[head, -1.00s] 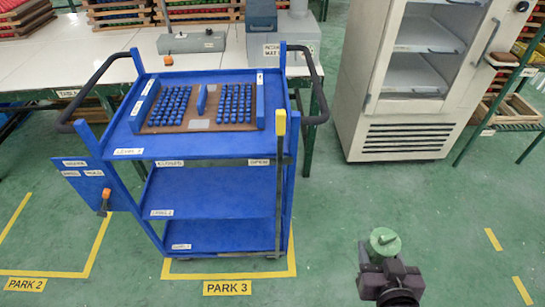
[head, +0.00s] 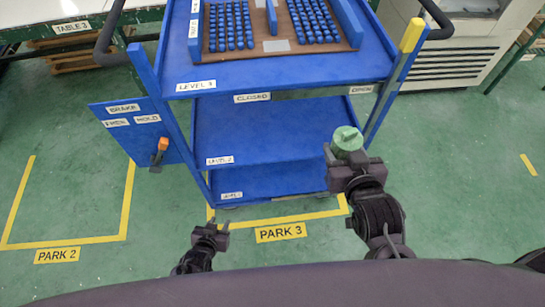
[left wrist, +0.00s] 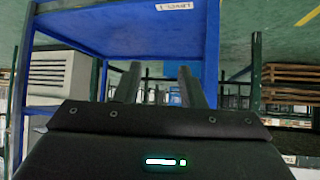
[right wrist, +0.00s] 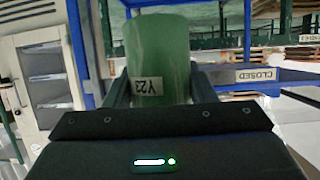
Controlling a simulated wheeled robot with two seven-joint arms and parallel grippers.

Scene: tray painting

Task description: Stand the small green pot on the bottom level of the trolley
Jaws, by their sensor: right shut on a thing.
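The small green pot (head: 347,139) is in my right gripper (head: 345,158), in front of the right side of the trolley. In the right wrist view the pot (right wrist: 158,55), marked Y23, sits between both fingers (right wrist: 155,92). The blue trolley (head: 270,125) has three levels. Its bottom level (head: 265,180) shows no objects on the visible part. My left gripper (head: 212,228) is open and empty, low in front of the trolley's left side. It also shows in the left wrist view (left wrist: 160,85).
The top level holds a board (head: 275,45) with several blue pieces. A side panel with an orange-tipped lever (head: 160,148) sticks out at left. A yellow-tipped post (head: 412,35) stands at the right front corner. The green floor at right is clear.

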